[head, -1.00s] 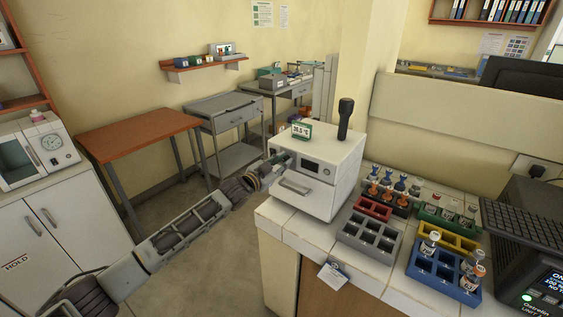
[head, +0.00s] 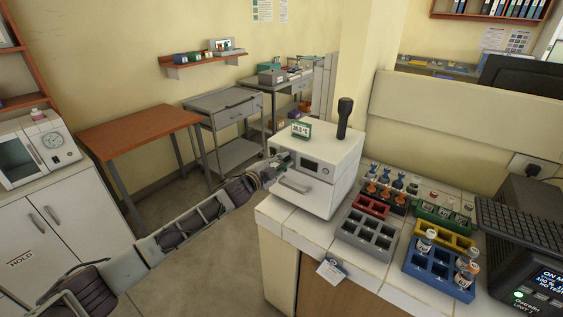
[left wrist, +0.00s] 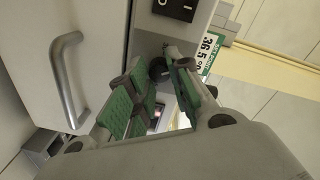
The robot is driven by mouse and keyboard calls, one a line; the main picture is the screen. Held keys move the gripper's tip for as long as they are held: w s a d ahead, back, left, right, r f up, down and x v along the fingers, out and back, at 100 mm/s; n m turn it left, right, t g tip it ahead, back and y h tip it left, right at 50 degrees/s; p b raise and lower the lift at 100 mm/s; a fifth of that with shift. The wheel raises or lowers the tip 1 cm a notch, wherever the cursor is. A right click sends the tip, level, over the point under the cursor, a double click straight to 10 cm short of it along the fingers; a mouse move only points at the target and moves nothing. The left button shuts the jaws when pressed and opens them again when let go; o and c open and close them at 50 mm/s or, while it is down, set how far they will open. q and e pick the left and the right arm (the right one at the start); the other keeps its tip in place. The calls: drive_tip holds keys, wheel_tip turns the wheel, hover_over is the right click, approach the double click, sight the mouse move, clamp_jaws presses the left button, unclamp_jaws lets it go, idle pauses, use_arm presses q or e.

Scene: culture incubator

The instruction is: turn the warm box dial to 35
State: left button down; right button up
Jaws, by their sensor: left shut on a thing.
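The white warm box (head: 318,160) stands at the left end of the tiled counter, with a small dark display and a bar handle (head: 295,186) on its front. A green-edged card (head: 301,129) on its top reads about 36.5 °C in the left wrist view (left wrist: 209,50). My left gripper (head: 284,160) is at the upper left of the box's front. In the left wrist view its green-padded fingers are closed around the dark round dial (left wrist: 158,69). The fingers partly hide the dial, and I cannot read its setting. My right gripper is out of view.
A black upright device (head: 344,118) stands on the box. Grey (head: 367,237), red and blue (head: 437,275) racks, some holding vials, fill the counter to the right. A dark instrument stands at the far right. Open floor lies left of the counter.

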use_arm(q)
drive_tip(key=c, duration=1.3)
unclamp_jaws()
drive_tip(key=shift+v, duration=6)
drive_tip(key=shift+n, duration=0.3)
